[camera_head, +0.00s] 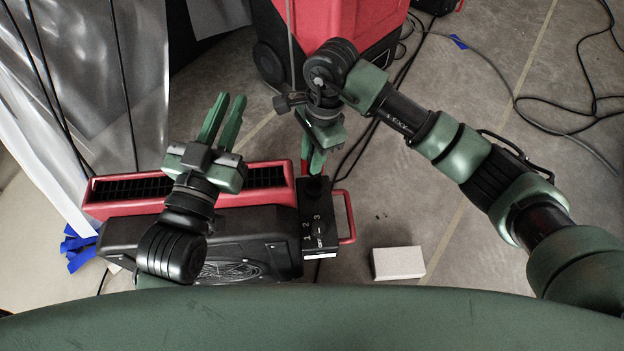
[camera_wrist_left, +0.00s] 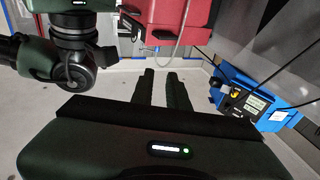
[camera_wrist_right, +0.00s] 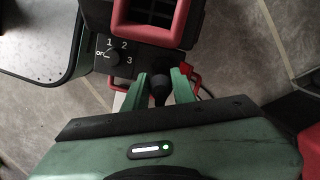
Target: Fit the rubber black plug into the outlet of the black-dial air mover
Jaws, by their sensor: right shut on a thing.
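The black-dial air mover (camera_head: 120,208) is red and black and stands below my arms in the head view. Its black control panel (camera_head: 322,232), marked 1, 2, 3 and OFF, is at its right end; the dial (camera_wrist_right: 113,58) shows in the right wrist view. My right gripper (camera_head: 316,160) points down at the panel's far end. It is shut on the black plug (camera_wrist_right: 160,84), seen between its fingers. The outlet is hidden, and I cannot tell whether the plug is in it. My left gripper (camera_head: 221,115) is raised over the air mover, open and empty.
A large red machine (camera_head: 340,22) stands at the back. A white block (camera_head: 398,263) lies on the floor right of the air mover's red handle (camera_head: 346,214). Black cables (camera_head: 575,118) run over the floor. A blue machine (camera_wrist_left: 258,103) shows in the left wrist view.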

